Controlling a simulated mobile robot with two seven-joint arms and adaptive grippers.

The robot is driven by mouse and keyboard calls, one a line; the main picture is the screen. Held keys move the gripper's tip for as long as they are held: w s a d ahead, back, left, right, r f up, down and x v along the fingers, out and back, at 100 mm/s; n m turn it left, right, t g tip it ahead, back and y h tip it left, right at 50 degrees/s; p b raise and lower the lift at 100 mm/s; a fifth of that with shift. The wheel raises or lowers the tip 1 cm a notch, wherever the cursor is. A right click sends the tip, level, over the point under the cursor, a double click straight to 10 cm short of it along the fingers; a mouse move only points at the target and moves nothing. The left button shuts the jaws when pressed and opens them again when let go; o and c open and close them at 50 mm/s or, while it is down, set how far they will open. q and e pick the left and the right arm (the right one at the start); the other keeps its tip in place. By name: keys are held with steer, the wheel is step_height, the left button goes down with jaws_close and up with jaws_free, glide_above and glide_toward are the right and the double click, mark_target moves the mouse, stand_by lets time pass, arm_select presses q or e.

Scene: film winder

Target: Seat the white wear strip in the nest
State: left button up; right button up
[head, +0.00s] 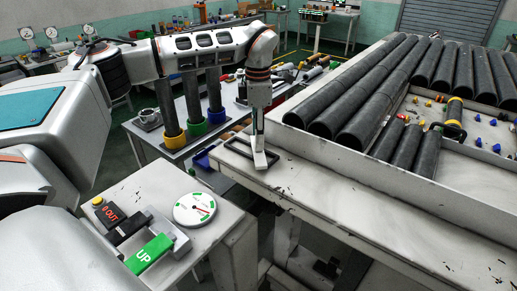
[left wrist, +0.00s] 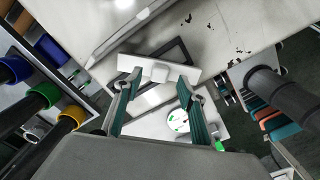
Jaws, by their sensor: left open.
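The white wear strip (left wrist: 188,73) lies across the nest, a dark rectangular frame (left wrist: 176,47), in the left wrist view. The strip has a raised block in its middle and looks turned relative to the frame. In the head view the strip (head: 265,160) is at the right part of the nest (head: 236,151), near the table corner. My left gripper (left wrist: 158,80) is open and points down at the strip, with its fingertips on either side of the raised block. Contact cannot be told. In the head view the gripper (head: 259,143) hides part of the strip. My right gripper is not in view.
A walled tray of dark rollers (head: 360,95) stands right of the nest. A side stand (head: 160,190) at lower left carries a round dial (head: 194,208) and a green UP block (head: 149,254). Posts with coloured collars (head: 173,135) stand behind. The table front is clear.

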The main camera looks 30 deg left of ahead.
arm_select(q)
step_height(320, 180, down, 2)
steer(key=shift+f, duration=0.1)
jaws_close()
steer(key=shift+r, duration=0.25)
